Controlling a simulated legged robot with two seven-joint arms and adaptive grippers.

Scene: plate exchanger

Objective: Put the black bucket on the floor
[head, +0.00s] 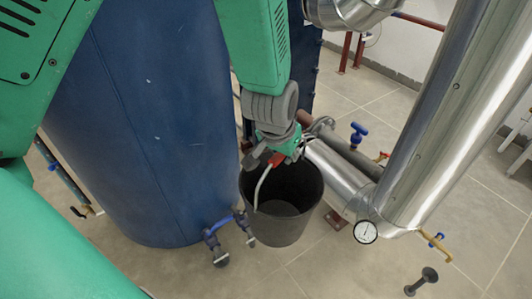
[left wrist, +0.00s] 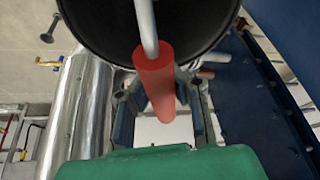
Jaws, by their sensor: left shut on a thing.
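The black bucket (head: 287,222) hangs upright below my left gripper (head: 272,158), between the blue tank and the silver pipe. Its pale wire handle (head: 262,187) rises to a red grip (head: 277,160), which is partly hidden by the fingers. My left gripper is shut on that red grip. In the left wrist view, the red grip (left wrist: 156,82) lies between the fingers, and the bucket's dark opening (left wrist: 190,25) fills the top. I cannot tell whether the bucket's base touches the floor. My right gripper is not in view.
A large blue tank (head: 150,120) stands close to the left, with a blue-handled valve (head: 218,240) by the bucket. A silver pipe (head: 440,120) with a round gauge (head: 366,232) stands to the right.

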